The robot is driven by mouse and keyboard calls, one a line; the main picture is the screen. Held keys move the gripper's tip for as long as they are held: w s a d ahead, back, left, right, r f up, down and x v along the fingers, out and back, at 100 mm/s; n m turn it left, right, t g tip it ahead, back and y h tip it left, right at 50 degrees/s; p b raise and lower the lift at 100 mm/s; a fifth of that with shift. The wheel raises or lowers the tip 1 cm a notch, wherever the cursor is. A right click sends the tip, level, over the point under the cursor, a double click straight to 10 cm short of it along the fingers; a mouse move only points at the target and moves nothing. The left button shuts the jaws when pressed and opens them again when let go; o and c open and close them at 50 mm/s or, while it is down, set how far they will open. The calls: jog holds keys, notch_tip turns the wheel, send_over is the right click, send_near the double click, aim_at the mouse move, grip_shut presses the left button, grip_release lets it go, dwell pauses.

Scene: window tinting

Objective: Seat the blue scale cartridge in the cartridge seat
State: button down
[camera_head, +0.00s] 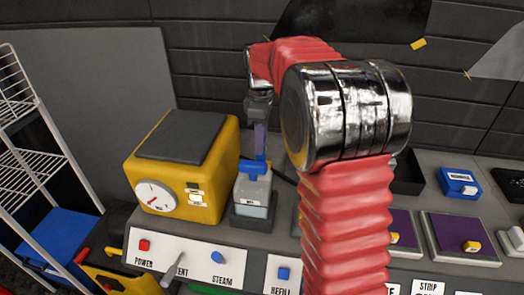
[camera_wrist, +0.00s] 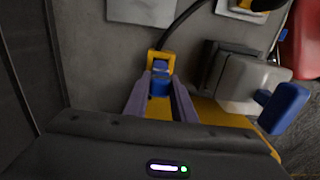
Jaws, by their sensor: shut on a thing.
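My gripper (camera_wrist: 160,76) is shut, its two purple fingers on either side of a small blue block, the blue scale cartridge (camera_wrist: 160,87). In the wrist view a yellow bracket-like part (camera_wrist: 160,55), perhaps the cartridge seat, lies right at the fingertips and frames the block. I cannot tell whether the block is fully down in it. In the head view my gripper (camera_head: 261,140) points down at the right side of the yellow steamer (camera_head: 200,185), behind the bottle. The cartridge is hidden there.
A clear bottle (camera_head: 252,195) with a blue handle (camera_head: 255,168) stands in a dark holder close beside my gripper; it also shows in the wrist view (camera_wrist: 243,82). A black hose (camera_wrist: 182,20) runs close to the yellow part. A wire rack (camera_head: 30,110) stands at the left.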

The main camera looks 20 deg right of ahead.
jog(key=shift+f, duration=1.9)
jog(key=c, duration=1.5)
grip_release()
jog(key=shift+r, duration=0.1)
notch_tip(320, 180, up, 12)
jog(key=shift+f, duration=0.1)
